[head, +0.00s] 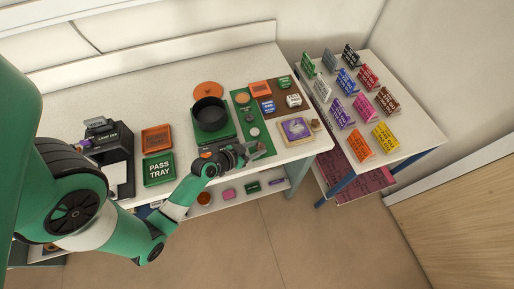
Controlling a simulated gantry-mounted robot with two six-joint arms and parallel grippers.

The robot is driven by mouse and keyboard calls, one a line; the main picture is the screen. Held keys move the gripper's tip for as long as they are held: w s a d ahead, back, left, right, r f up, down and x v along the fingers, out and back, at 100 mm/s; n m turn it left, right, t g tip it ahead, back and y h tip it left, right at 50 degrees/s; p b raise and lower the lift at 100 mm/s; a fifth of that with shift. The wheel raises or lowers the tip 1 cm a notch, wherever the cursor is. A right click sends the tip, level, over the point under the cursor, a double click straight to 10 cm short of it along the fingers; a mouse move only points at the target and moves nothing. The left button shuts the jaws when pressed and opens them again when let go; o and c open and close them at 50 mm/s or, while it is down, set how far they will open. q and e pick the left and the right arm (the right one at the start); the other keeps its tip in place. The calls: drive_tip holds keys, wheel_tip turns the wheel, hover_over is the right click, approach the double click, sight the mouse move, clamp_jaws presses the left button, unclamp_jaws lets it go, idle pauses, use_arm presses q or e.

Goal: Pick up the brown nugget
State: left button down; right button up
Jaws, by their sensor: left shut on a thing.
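My left gripper (250,153) is over the front part of the narrow green mat (265,146), near the table's front edge. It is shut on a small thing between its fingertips. The thing is too small and too covered by the fingers for me to tell its colour, so I cannot confirm that it is the brown nugget. A small brownish object (316,125) lies at the table's right edge, too small to identify surely. My right gripper is not in view.
A black round pot-like kiln (210,113) stands left of the mat. A purple-pictured tray (296,130) lies to the right. The green PASS TRAY (158,169) and an orange tray (157,138) are at left. A side table (408,120) holds several coloured signs.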

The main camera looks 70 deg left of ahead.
use_arm(q)
drive_tip(key=r, duration=0.1)
drive_tip(key=r+p, duration=0.1)
drive_tip(key=r, duration=0.2)
drive_tip(key=shift+s+d, duration=0.3)
drive_tip(key=shift+s, duration=0.1)
drive_tip(key=w+d+v, duration=0.1)
drive_tip(key=v, duration=0.6)
drive_tip(key=d+r+p+v, duration=0.1)
drive_tip(key=d+v, duration=0.1)
drive_tip(key=v, duration=0.6)
drive_tip(key=shift+w, duration=0.4)
